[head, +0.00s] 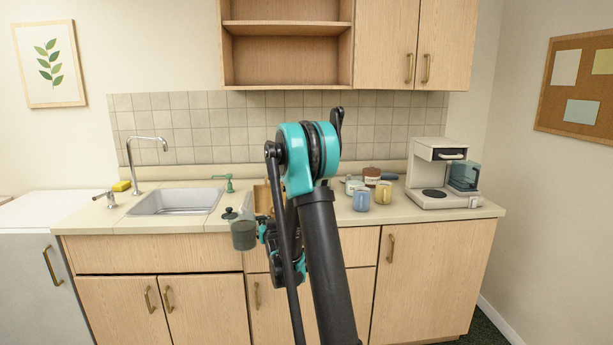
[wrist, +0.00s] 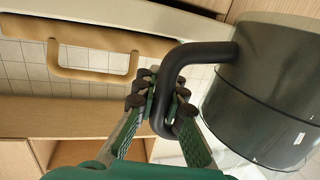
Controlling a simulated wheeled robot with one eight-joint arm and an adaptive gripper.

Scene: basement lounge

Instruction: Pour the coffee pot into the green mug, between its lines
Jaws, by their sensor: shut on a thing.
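The coffee pot (head: 243,235) is grey and see-through with a black lid, and hangs in front of the counter, left of my arm, roughly upright. In the wrist view the pot (wrist: 265,90) fills the right side, with its black handle (wrist: 165,85) between my fingers. My gripper (wrist: 163,108) is shut on that handle; in the head view the gripper (head: 262,232) is partly hidden by my arm. I cannot make out a green mug. A blue mug (head: 361,200) and a yellow mug (head: 383,193) stand on the counter right of my arm, which hides part of the counter.
A coffee maker (head: 437,172) stands at the counter's right end, with a blue-tinted container beside it. A brown jar (head: 372,176) and other small items sit behind the mugs. The sink (head: 177,202) and faucet (head: 140,165) are at left. Counter in front of the coffee maker is bare.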

